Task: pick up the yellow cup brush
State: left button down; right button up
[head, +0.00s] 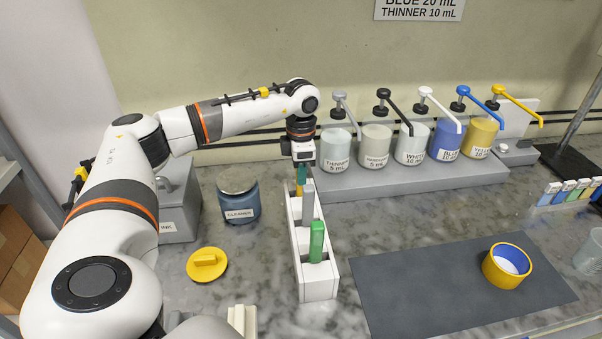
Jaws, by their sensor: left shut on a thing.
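A narrow white rack (318,283) stands on the counter and holds upright brushes in a row. A green-handled brush (316,242) is at its near end and a grey-handled one (308,203) is behind it. The yellow cup brush (299,189) is at the far end, a small orange-yellow piece showing under my left gripper (302,168). The gripper points down there, shut on this brush. The fingertips and most of the brush are hidden or too small to make out. A teal piece shows between the gripper and the yellow part. My right gripper is not in view.
Pump bottles (411,144) stand on a grey stand at the back. A cleaner jar (239,200) and a yellow lid (207,264) are left of the rack.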

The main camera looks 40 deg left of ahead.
pick_arm(q)
notch_tip(320, 180, up, 13)
jog(key=shift+r+b, duration=0.15)
jog(key=shift+b, duration=0.9)
jog(key=shift+r+p, duration=0.9)
jog(key=shift+r, duration=1.4)
jog(key=c, duration=1.9)
grip_release()
grip_shut()
jog(key=shift+d+f, duration=0.1)
